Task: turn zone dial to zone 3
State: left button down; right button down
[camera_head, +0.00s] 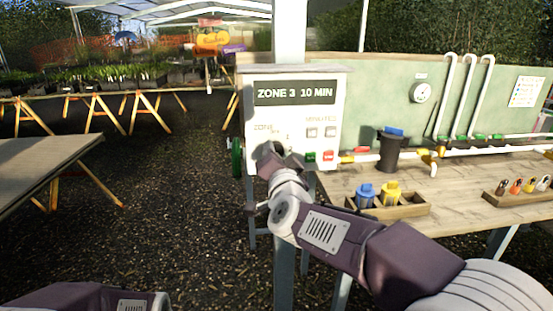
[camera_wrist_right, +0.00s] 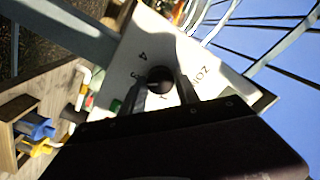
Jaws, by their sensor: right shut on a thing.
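The white control box (camera_head: 297,88) stands at the left end of the bench. Its display (camera_head: 296,92) reads "ZONE 3 10 MIN". My right gripper (camera_head: 272,150) is at the lower left of the box front and covers the dial in the head view. In the right wrist view the round black zone dial (camera_wrist_right: 160,80) sits between the two fingers of my right gripper (camera_wrist_right: 162,92), which is shut on it. Numbers are printed around the dial, a 4 and a 3 among them. The dial's pointer is not clear. My left gripper is not in view.
Green and red buttons (camera_head: 328,155) sit on the box's lower edge, close to my right arm. A green wheel (camera_head: 237,158) is on its left side. A wooden tray (camera_head: 408,208) with blue and yellow parts and a black canister (camera_head: 390,152) stand on the bench.

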jog(key=shift+m, duration=0.5)
jog(key=c, duration=0.9)
grip_release()
jog(key=shift+s, duration=0.15)
